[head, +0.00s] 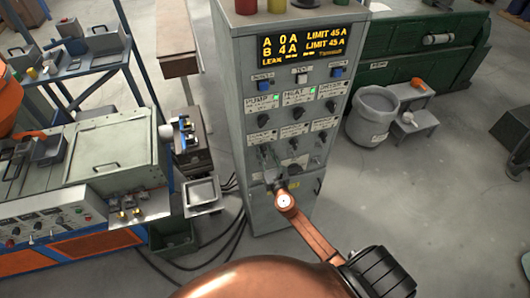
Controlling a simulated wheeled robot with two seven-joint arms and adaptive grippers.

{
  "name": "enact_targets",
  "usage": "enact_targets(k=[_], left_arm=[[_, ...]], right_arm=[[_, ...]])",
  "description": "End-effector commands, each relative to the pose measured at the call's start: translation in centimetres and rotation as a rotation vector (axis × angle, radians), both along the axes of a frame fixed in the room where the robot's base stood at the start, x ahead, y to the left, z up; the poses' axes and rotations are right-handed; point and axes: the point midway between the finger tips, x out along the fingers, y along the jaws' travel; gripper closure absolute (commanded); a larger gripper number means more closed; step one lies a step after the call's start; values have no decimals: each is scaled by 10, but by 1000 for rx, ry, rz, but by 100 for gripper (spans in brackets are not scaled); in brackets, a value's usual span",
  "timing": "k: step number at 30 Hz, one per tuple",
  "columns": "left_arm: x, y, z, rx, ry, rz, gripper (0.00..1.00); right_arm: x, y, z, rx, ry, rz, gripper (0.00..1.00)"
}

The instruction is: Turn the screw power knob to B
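A grey control cabinet (228,110) stands in the middle of the head view, with a lit display (305,43) on its front. Black knobs sit in rows under small labels, among them an upper left knob (263,120), an upper middle knob (298,113) and an upper right knob (331,106). I can read PUMP and HEAT, but the other labels are too small to tell which knob is screw power. My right gripper (270,161) is at the lower left of the panel, covering part of the lower row. Its finger opening is too small to make out. My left gripper is not in view.
A grey machine (115,150) and a small stand with a tray (202,192) are left of the cabinet. Black cables run over the floor by its base. A grey bucket (372,115) and a small step (412,125) stand to the right. The floor at right is mostly clear.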

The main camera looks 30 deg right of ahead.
Motion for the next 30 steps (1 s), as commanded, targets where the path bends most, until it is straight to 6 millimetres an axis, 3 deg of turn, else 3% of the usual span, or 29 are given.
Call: enact_targets(k=[3,15,30], left_arm=[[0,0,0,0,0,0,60],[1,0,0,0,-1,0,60],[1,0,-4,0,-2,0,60]], right_arm=[[0,0,0,0,0,0,72],[0,0,0,0,1,0,99],[-1,-1,-1,38,-8,0,100]])
